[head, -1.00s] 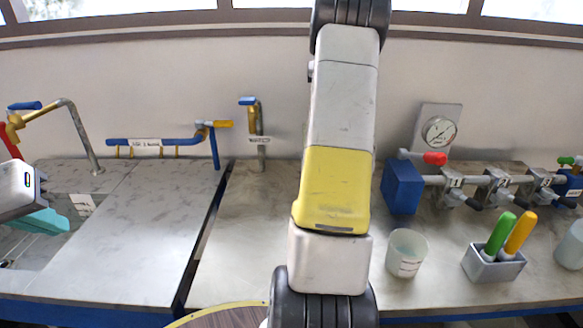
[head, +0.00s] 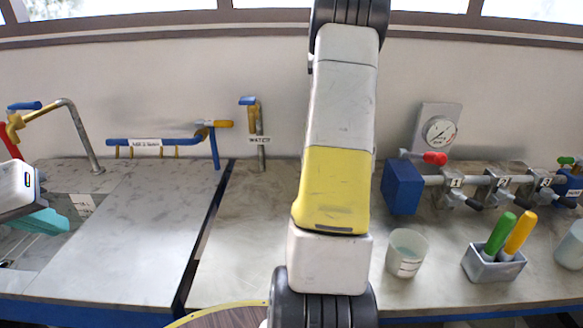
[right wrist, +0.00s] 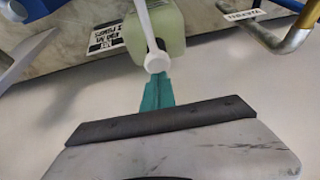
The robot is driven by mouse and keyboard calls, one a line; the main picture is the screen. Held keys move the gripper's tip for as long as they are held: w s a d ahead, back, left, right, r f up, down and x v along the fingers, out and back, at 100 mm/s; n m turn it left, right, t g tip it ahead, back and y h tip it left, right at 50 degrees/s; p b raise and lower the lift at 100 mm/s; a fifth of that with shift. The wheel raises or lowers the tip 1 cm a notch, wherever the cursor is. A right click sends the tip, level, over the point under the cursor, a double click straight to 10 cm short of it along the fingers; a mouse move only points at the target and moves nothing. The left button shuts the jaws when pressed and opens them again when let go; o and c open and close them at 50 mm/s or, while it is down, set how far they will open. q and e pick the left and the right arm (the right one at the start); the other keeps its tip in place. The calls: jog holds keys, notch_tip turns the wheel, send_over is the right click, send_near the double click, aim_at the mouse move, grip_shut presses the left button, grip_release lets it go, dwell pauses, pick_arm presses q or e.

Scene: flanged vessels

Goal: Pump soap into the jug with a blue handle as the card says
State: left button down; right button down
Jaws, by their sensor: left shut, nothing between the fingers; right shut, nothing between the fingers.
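My left gripper (head: 42,221), with teal fingers, is shut at the left edge of the head view, over the sunken part of the bench. In the right wrist view, my right gripper (right wrist: 156,94) is shut and empty. Its teal fingertips are at the white pump head (right wrist: 157,62) of a pale green soap bottle (right wrist: 168,28); I cannot tell whether they touch it. A card (right wrist: 106,38) with dark print lies beside the bottle, too blurred to read surely. I cannot make out the jug with a blue handle in either view.
A curved metal tap (head: 80,130) stands at the back left. A white cup (head: 406,253), a holder (head: 492,264) with green and yellow handles, and a valve manifold (head: 470,182) stand right. The left bench top is clear.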

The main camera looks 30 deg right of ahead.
notch_tip(320, 180, up, 6)
dwell(0.6)
jog(key=s+a+r+n+t+y, duration=0.15)
jog(key=s+a, duration=0.45)
jog(key=a, duration=0.6)
jog(key=s+a+r+n+y, duration=0.15)
jog(key=s+a, duration=0.45)
jog(key=a, duration=0.6)
jog(key=s+a+f+n, duration=0.1)
jog(key=s+a+f, duration=0.4)
jog(key=s+a, duration=0.3)
jog(key=s+a+f+n+y, duration=0.1)
jog(key=s+a+f, duration=0.4)
jog(key=s, duration=0.6)
jog(key=a+n, duration=0.1)
jog(key=a, duration=0.1)
jog(key=shift+a+f+t, duration=0.15)
jog(key=shift+a+t, duration=0.2)
